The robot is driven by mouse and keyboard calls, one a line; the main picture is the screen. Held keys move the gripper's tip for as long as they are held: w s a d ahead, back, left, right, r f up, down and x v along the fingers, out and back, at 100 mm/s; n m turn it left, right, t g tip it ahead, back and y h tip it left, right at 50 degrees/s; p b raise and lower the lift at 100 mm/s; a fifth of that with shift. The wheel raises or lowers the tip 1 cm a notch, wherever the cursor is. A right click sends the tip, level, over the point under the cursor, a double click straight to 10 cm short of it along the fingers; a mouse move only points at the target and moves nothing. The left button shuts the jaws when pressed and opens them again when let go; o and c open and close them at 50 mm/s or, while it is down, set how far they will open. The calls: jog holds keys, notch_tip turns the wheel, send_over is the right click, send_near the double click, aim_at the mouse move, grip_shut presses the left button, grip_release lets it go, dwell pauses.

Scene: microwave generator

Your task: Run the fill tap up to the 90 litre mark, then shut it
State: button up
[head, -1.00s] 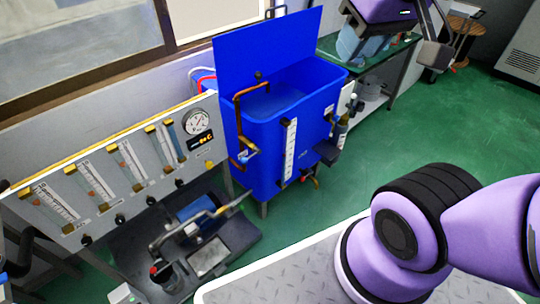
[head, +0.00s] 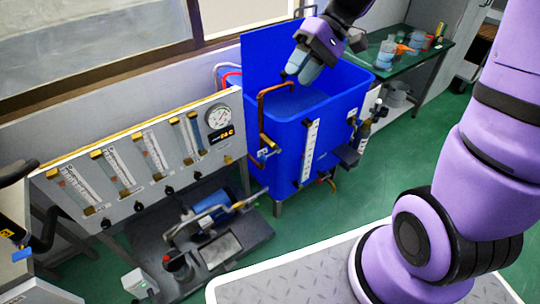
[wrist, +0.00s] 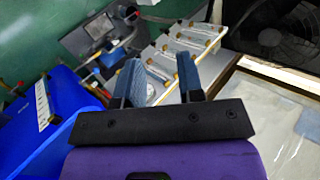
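The blue tank (head: 285,170) stands with its lid panel raised behind it; its litre scale (head: 309,150) is a white strip on the front, with marks too small to read. A copper fill pipe (head: 262,112) bends over the tank's left rim, with a tap with a blue handle (head: 268,152) low on it. My gripper (head: 298,70) hangs above the tank's opening, apart from the tap. In the wrist view, my gripper (wrist: 157,86) is open and empty, its fingers well apart. The tank (wrist: 60,125) and scale (wrist: 42,104) show at left there. The water level is unclear.
A flowmeter panel (head: 150,165) with a round gauge (head: 219,117) stands left of the tank. A pump (head: 213,205) sits on a dark base before it. A green bench (head: 425,55) stands behind right; green floor is clear.

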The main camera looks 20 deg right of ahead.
jog(key=w+d+f+m+t+y, duration=0.1)
jog(key=w+f+m+t+y, duration=0.1)
jog(key=w+f+y, duration=0.65)
jog(key=w+d+f+m+t+y, duration=0.15)
jog(key=w+f, duration=0.45)
jog(key=f, duration=0.7)
jog(key=m+t+h, duration=0.5)
jog(key=m+t, duration=0.3)
jog(key=t, duration=0.6)
send_near(270, 154)
jog(key=x, duration=1)
jog(key=shift+w+f, duration=0.1)
jog(key=shift+f, duration=0.15)
jog(key=shift+c, duration=0.2)
grip_shut()
